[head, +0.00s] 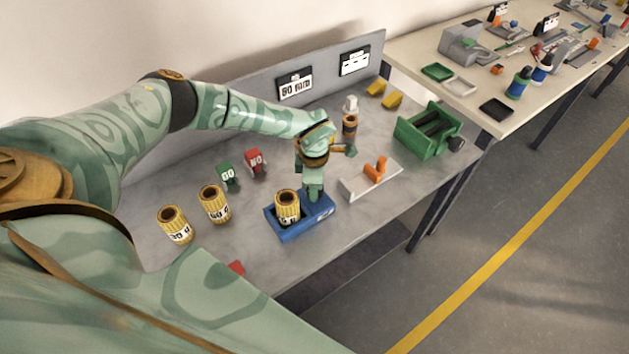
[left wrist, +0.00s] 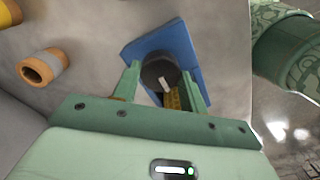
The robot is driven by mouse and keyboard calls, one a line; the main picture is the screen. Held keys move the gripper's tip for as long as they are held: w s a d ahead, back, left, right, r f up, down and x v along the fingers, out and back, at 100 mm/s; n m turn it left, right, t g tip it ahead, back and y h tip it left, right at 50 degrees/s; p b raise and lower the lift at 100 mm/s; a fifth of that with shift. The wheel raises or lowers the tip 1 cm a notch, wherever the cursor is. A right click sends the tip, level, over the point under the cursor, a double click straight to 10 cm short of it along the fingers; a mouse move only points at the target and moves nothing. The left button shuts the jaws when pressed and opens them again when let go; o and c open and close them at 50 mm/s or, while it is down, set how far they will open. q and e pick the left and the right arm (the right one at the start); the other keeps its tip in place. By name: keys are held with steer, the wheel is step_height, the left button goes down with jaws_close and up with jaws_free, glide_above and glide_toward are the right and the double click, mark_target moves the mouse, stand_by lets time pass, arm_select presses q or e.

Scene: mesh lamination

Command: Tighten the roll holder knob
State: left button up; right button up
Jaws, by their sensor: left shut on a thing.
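The blue roll holder (head: 284,237) sits near the front edge of the grey bench and also shows in the left wrist view (left wrist: 183,42). A yellow roll (head: 287,208) with a dark open core stands upright on its left part. The dark round knob (left wrist: 160,73), with a white mark on its face, lies between the fingers of my left gripper (left wrist: 161,80) in the left wrist view. My left gripper (head: 314,190) points down at the holder's right part and is shut on the knob. In the head view the gripper hides the knob. My right gripper is not in view.
Two more yellow rolls (head: 174,225) (head: 213,203) stand left of the holder. Green (head: 227,174) and red (head: 254,161) blocks stand behind. A white tray with an orange piece (head: 376,168) and a green machine (head: 430,130) are to the right. The bench's front edge is close.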

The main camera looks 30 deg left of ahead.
arm_select(q)
steer(key=shift+w+r, duration=0.1)
steer(key=o, duration=1)
steer(key=shift+c, duration=0.2)
step_height(320, 180, up, 16)
steer(key=p, duration=0.2)
